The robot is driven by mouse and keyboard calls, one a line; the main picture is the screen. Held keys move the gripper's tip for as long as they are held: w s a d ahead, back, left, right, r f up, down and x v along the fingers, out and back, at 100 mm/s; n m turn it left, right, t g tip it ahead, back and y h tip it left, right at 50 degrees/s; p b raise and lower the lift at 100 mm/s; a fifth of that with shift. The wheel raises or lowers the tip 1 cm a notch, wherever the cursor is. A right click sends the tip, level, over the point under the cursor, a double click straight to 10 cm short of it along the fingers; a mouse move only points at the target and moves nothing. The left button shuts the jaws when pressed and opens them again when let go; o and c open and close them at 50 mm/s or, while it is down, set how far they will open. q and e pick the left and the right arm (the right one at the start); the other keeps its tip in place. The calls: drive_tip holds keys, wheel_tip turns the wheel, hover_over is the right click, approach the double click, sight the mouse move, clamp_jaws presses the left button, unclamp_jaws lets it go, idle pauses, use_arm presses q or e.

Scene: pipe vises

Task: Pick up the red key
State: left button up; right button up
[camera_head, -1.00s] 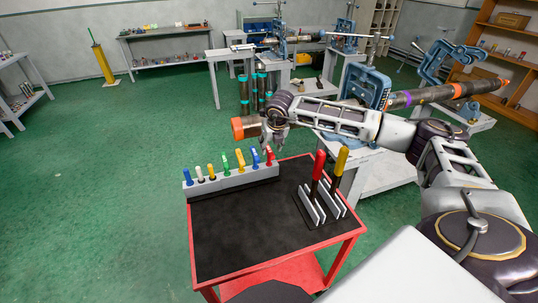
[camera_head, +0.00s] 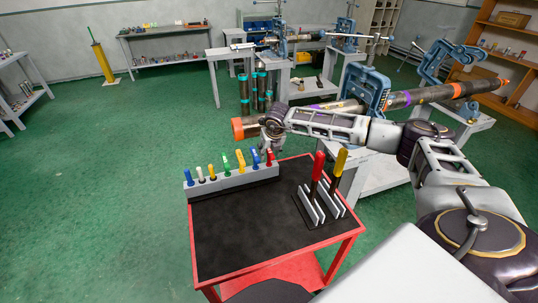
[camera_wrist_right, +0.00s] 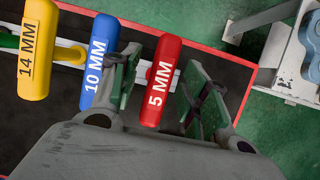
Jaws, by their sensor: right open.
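The red key (camera_head: 270,158), marked 5 MM, stands at the right end of a grey key rack (camera_head: 232,182) on the red cart. In the right wrist view the red key's handle (camera_wrist_right: 158,98) lies between the two fingers of my right gripper (camera_wrist_right: 163,72), with a gap to the right finger. The left finger is between it and the blue 10 MM key (camera_wrist_right: 99,60). My right gripper is open at the rack's right end, and it also shows in the head view (camera_head: 271,143). My left gripper is not in view.
The yellow 14 MM key (camera_wrist_right: 38,50) is left of the blue one. Red-handled (camera_head: 317,166) and yellow-handled (camera_head: 341,160) tools stand upright in a holder at the cart's right. The cart's dark top (camera_head: 245,235) is mostly bare. Pipe vises stand behind.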

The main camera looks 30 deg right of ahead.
drive_tip(key=shift+w+f, duration=0.1)
drive_tip(key=shift+f, duration=0.05)
idle(0.3)
clamp_jaws()
